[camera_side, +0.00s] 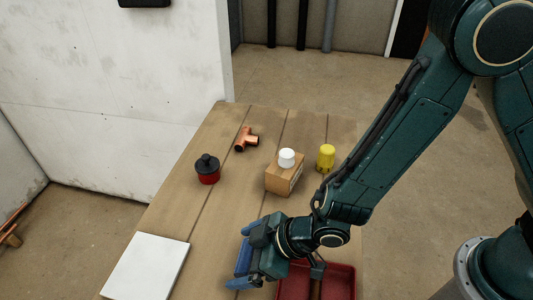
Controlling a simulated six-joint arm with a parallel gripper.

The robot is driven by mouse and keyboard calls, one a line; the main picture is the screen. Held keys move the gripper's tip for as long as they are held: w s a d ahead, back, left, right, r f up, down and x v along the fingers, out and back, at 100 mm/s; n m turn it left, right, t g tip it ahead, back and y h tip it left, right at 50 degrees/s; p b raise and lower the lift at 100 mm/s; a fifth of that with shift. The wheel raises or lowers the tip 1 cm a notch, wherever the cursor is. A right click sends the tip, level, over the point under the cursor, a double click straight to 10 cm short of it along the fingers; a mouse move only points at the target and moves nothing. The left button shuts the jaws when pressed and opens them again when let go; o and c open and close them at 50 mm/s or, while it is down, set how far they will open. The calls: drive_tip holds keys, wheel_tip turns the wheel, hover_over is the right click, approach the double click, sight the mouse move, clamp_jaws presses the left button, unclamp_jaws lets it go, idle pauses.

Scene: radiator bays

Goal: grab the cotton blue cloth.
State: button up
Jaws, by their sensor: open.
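My gripper (238,270) is low over the front middle of the wooden table, pointing left, with its jaws apart. Two blue pieces at its end look like its fingers. I cannot make out a separate blue cotton cloth; whether some of the blue there is cloth, I cannot tell. The gripper and arm hide part of the table beneath and behind them.
A red tray (343,268) lies right of my gripper, and a white slab (147,265) left. Further back are a red-and-black fitting (208,170), a copper tee (246,139), a brown box (279,181) with a white cap (287,158) on top, and a yellow piece (325,158).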

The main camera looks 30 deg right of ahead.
drive_tip(key=shift+x, duration=1)
drive_tip(key=c, duration=1.1)
drive_tip(key=shift+o, duration=0.2)
drive_tip(key=shift+r, duration=0.1)
wheel_tip(320, 180, up, 20)
idle(0.3)
